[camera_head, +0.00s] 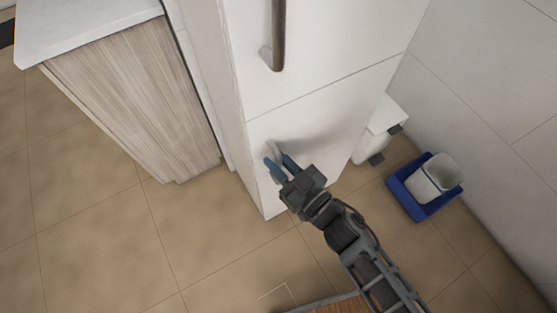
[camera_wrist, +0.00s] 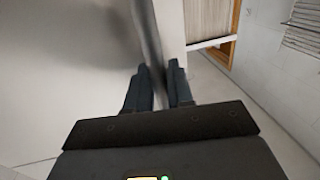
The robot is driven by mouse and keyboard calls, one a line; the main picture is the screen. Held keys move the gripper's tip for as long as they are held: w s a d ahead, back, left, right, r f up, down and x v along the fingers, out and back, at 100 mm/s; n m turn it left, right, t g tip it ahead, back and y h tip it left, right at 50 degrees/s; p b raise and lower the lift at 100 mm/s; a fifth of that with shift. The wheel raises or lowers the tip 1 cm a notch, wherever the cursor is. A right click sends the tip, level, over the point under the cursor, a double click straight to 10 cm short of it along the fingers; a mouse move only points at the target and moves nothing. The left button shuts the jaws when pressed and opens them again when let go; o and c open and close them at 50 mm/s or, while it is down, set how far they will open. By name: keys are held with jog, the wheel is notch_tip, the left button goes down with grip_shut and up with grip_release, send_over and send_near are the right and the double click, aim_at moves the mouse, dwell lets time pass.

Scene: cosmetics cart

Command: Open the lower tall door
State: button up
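The tall white cabinet has an upper door (camera_head: 340,45) and a lower door (camera_head: 335,125), parted by a slanting seam. The lower door looks flush with the cabinet body. Its handle is mostly hidden by my gripper in the head view; in the wrist view the handle (camera_wrist: 148,35) is a grey bar running down between my fingers. My gripper (camera_head: 280,160) is at the left part of the lower door. In the wrist view its fingers (camera_wrist: 159,72) stand on both sides of the bar, with a narrow gap that the bar appears to fill.
The upper door's handle (camera_head: 278,35) hangs above my gripper. A wood-fronted counter (camera_head: 130,95) stands at left. At right are a white bin (camera_head: 378,130) and a blue tray (camera_head: 408,196) holding a white bucket (camera_head: 436,178) by the wall. Tiled floor (camera_head: 200,225) in front is clear.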

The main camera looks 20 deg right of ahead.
grip_shut()
